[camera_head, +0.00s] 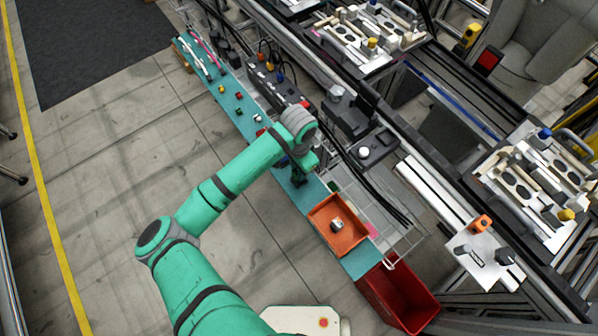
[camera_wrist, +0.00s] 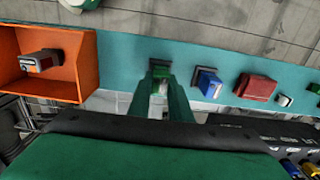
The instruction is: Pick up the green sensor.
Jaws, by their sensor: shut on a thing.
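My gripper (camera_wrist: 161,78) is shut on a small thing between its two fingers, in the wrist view. This thing, which looks like the green sensor (camera_wrist: 160,88), shows a dark end and a pale green part; the fingers hide most of it. It is over the teal shelf (camera_wrist: 130,55); I cannot tell whether it still touches the surface. In the head view my gripper (camera_head: 297,181) is over the teal shelf, up-left of the orange bin, and the held thing is not clear there.
An orange bin (camera_head: 313,219) holding a grey-and-white part (camera_head: 337,225) stands beside my gripper. A blue part (camera_wrist: 207,82) and a red part (camera_wrist: 255,87) lie to the right in the wrist view. A red crate (camera_head: 424,304) stands beyond the bin. A wire rack (camera_head: 375,205) borders the shelf.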

